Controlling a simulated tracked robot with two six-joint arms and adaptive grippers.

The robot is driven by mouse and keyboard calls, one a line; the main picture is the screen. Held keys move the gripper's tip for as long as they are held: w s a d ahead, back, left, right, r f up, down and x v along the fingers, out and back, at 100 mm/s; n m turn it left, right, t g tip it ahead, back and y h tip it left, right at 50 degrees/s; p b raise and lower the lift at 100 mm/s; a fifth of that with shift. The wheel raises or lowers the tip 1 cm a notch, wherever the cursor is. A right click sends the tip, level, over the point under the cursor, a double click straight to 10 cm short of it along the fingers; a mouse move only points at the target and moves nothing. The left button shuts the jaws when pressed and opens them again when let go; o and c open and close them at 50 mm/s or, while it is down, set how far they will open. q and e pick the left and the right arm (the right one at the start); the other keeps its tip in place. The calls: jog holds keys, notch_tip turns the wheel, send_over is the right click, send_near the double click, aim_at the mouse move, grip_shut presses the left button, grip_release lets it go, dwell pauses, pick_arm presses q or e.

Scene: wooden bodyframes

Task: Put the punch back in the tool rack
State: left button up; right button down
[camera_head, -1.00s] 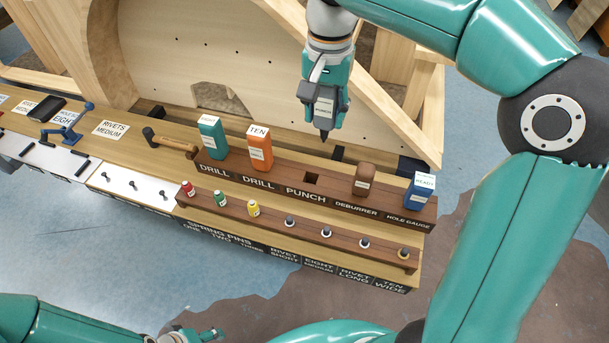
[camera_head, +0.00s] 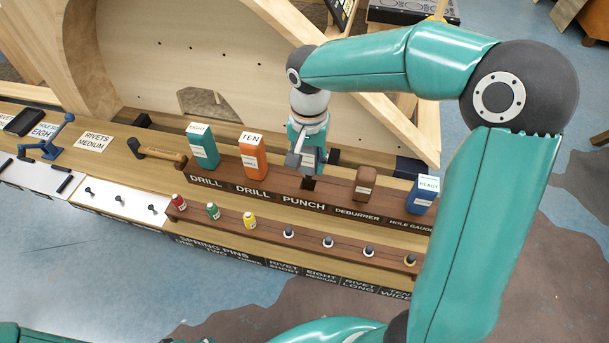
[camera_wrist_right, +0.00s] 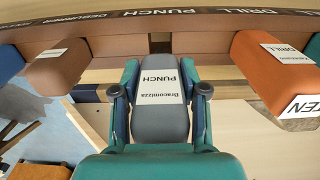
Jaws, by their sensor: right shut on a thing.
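The punch (camera_wrist_right: 160,115) is a grey block tool with a white PUNCH label. My right gripper (camera_wrist_right: 160,91) is shut on it, one finger on each side. In the head view the right gripper (camera_head: 306,160) holds the punch just above the tool rack (camera_head: 272,191), over the square hole (camera_head: 309,183) behind the PUNCH label. In the wrist view a dark gap in the rack (camera_wrist_right: 160,42) shows beyond the punch's end. I cannot tell whether the tip is inside the hole. My left gripper is not clearly in view.
An orange drill (camera_head: 252,157) and a teal drill (camera_head: 203,147) stand left of the hole. A brown deburrer (camera_head: 365,183) and a blue hole gauge (camera_head: 422,194) stand right. A lower front rail (camera_head: 265,229) holds small fasteners. A wooden frame (camera_head: 160,75) rises behind.

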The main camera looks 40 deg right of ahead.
aim_at(308, 173)
jog(key=shift+f, duration=2.25)
jog(key=shift+f+b, duration=0.1)
jog(key=shift+b, duration=0.2)
jog(key=shift+f, duration=0.3)
jog(key=c, duration=0.6)
grip_release()
jog(key=shift+r, duration=0.1)
jog(key=shift+r, duration=0.1)
jog(key=shift+r, duration=0.25)
notch_tip(308, 173, up, 12)
jog(key=shift+f+p, duration=0.1)
jog(key=shift+p, duration=0.6)
